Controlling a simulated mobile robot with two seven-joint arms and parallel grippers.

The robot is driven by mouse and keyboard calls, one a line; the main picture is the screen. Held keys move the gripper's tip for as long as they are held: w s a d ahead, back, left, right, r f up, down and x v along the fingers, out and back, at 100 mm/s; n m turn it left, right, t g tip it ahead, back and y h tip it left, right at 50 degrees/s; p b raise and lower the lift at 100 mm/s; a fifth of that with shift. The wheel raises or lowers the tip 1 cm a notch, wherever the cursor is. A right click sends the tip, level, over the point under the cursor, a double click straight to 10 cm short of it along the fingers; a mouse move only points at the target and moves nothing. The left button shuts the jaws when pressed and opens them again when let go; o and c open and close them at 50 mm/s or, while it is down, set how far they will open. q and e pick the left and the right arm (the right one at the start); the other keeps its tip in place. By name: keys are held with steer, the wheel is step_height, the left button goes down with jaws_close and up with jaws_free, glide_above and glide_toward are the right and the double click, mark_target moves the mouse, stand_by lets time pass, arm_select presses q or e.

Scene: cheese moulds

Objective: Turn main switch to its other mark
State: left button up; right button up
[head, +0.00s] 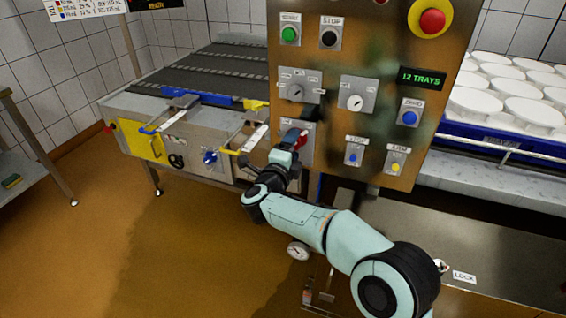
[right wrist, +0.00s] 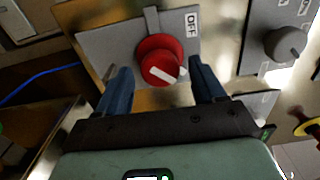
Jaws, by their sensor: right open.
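The main switch is a red round knob (right wrist: 157,57) with a white pointer bar, on a grey plate (right wrist: 100,45) in the right wrist view. An OFF label (right wrist: 192,22) sits above and right of it. The pointer bar lies slanted; which mark it points to is unclear. My right gripper (right wrist: 161,75) is open, its two blue fingers on either side of the knob's lower part; contact cannot be told. In the head view my right gripper (head: 292,138) is at the lower left of the panel and hides most of the red switch (head: 302,142). My left gripper is not in view.
The control panel (head: 330,80) carries several buttons and two grey dials, a red emergency knob (head: 432,21) and a "12 TRAYS" display (head: 422,78). A conveyor (head: 200,72) stands at left, and a blue tray of white moulds (head: 480,135) at right.

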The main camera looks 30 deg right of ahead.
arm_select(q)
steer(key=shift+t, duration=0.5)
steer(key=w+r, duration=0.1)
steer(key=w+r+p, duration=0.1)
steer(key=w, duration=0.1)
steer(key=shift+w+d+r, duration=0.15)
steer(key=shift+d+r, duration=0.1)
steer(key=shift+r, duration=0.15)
arm_select(e)
steer(key=v, duration=1.1)
steer(key=shift+s+a, duration=0.2)
